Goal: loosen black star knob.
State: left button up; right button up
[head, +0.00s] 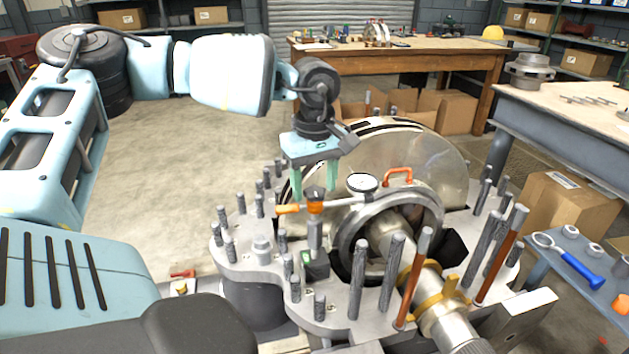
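The black star knob (315,193) sits on top of an orange clamp (315,207) on a grey post (315,235). A light rod with an orange end runs through the clamp to a round dial gauge (362,184). My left gripper (314,187) points down from above, with one green finger on each side of the knob. Its fingers are apart, and a gap shows between them and the knob. Whether a finger touches the knob on the far side is unclear. My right gripper is not in view.
The post stands on the metal casing (240,240), ringed by several upright studs. A side bench (590,95) and a blue-handled tool (580,268) are farther right.

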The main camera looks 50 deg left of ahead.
pick_arm(q)
jog(key=c, duration=0.9)
